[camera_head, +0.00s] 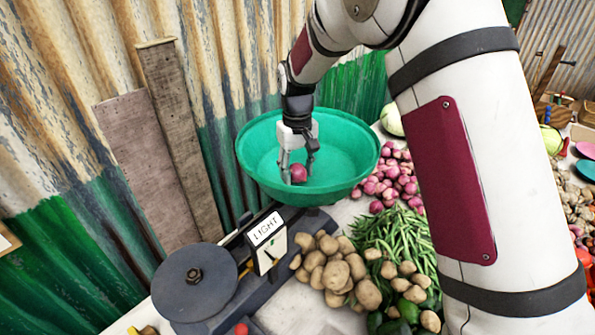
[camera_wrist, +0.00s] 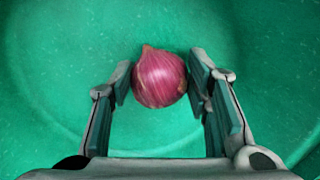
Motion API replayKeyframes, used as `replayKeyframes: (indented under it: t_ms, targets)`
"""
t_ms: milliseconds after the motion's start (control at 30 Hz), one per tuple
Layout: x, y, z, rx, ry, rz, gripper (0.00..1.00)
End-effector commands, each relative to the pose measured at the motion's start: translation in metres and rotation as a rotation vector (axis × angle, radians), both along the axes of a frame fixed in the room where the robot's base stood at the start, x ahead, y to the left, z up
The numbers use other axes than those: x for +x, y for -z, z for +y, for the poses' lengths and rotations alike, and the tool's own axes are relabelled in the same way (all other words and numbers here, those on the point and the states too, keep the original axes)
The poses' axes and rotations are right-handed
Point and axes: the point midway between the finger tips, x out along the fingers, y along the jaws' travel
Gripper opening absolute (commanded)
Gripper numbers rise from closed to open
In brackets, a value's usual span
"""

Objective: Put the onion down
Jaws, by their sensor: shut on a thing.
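A reddish-purple onion (camera_head: 299,173) is between the two fingers of my gripper (camera_head: 297,176), low inside the green basin (camera_head: 351,180) of the scale. In the wrist view the onion (camera_wrist: 159,78) sits between the finger pads of my gripper (camera_wrist: 161,84), with the green basin floor (camera_wrist: 150,25) behind it. My gripper is shut on the onion. I cannot tell whether the onion touches the basin floor. No other thing shows in the basin.
The scale's dark round plate (camera_head: 195,282) and its "LIGHT" sign (camera_head: 266,229) are at the lower left. Wooden boards (camera_head: 180,125) lean on the corrugated wall behind.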

Motion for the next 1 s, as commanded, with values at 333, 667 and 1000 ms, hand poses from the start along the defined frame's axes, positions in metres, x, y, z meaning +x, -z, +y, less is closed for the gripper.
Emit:
replayKeyframes:
  t_ms: [333, 667, 1000]
  targets:
    - [0.000, 0.008, 0.000, 0.000, 0.000, -0.001, 0.14]
    - [0.000, 0.009, 0.000, 0.000, 0.000, 0.000, 0.64]
    - [0.002, -0.010, 0.000, 0.002, -0.001, -0.005, 0.64]
